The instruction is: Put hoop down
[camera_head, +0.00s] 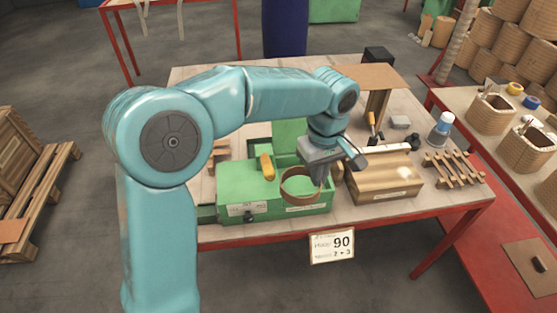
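A brown hoop (301,186) is at the front right of the green box (255,205) on the table. My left gripper (322,182) points down at the hoop's right side, and the hoop's rim meets its fingers. The fingers look closed on the rim, though they are small and dark here. I cannot tell whether the hoop touches the green top or hangs just above it. My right gripper does not show.
A brown ridged block (384,184) stands close to the gripper's right. A wooden rack (455,168) and a bottle (440,129) are farther right. A sign (331,247) hangs at the table's front edge.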

